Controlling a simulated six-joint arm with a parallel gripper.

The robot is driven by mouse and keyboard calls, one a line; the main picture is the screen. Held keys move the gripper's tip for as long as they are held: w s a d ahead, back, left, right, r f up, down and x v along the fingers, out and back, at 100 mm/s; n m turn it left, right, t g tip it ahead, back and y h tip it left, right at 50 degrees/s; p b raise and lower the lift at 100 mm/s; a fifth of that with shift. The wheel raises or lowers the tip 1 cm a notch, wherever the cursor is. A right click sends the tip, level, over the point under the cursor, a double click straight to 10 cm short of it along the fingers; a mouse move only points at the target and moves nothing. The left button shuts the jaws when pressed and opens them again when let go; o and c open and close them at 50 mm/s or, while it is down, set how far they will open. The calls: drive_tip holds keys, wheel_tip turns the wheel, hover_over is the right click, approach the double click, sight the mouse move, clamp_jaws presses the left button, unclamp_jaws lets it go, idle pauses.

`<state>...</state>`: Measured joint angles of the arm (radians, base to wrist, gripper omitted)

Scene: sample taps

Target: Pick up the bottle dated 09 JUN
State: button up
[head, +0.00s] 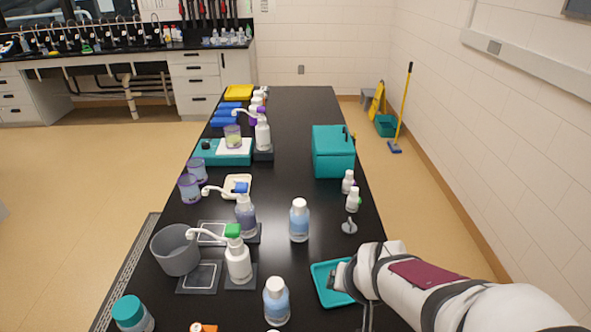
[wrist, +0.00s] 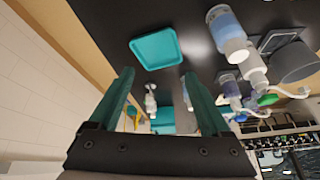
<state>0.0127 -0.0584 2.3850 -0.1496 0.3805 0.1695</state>
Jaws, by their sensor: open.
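No date is readable on any bottle, so I cannot tell which one is dated 09 JUN. Two bottles with blue liquid and white caps stand on the black bench: one in the middle (head: 299,222) and one nearer (head: 277,302). Two small white bottles stand right of them, one farther (head: 348,183) and one nearer (head: 353,201). My gripper (head: 338,277) is over the teal tray (head: 322,296), partly hidden by my arm. In the wrist view my gripper (wrist: 157,74) is open with nothing between its fingers; a blue bottle (wrist: 227,32) shows upper right.
Pump bottles with a green top (head: 238,262) and a blue top (head: 245,215) stand left of the blue bottles. A grey beaker (head: 176,250) and a teal-capped jar (head: 132,314) are at left. A teal box (head: 332,152) stands farther back.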

drive_tip(key=w+a+f+n+t+y, duration=0.1)
drive_tip(key=w+t, duration=0.1)
drive_tip(key=w, duration=0.5)
drive_tip(key=w+a+f+n+t, duration=0.1)
drive_tip(key=w+n+t, duration=0.15)
drive_tip(key=w, duration=0.35)
drive_tip(key=n+t+y, duration=0.2)
drive_tip(key=t, duration=0.1)
approach(301, 207)
drive_tip(key=shift+m, duration=0.25)
drive_tip(key=x, duration=1.2)
clamp_jaws()
